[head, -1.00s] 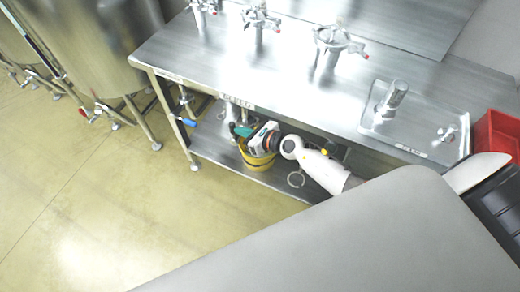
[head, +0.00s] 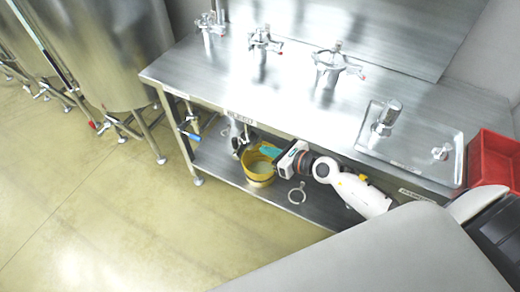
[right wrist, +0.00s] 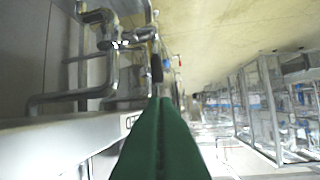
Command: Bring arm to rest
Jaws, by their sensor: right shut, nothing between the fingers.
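My right arm (head: 358,193) reaches in from the lower right of the head view, in front of the steel table. My right gripper (head: 264,151) points left, and its teal fingers show over the upper part of the yellow bucket in the picture. In the right wrist view the green fingers (right wrist: 160,110) lie together, shut with nothing between them. Whether the fingers touch the bucket cannot be told. My left arm and gripper are not in view.
The yellow bucket (head: 252,180) stands on the steel table's lower shelf (head: 222,160), beside a metal ring (head: 297,192). Valve fittings (head: 334,68) stand on the tabletop (head: 290,95). A red bin (head: 492,160) is at the right, steel tanks (head: 105,55) at the left. The floor (head: 90,200) is clear.

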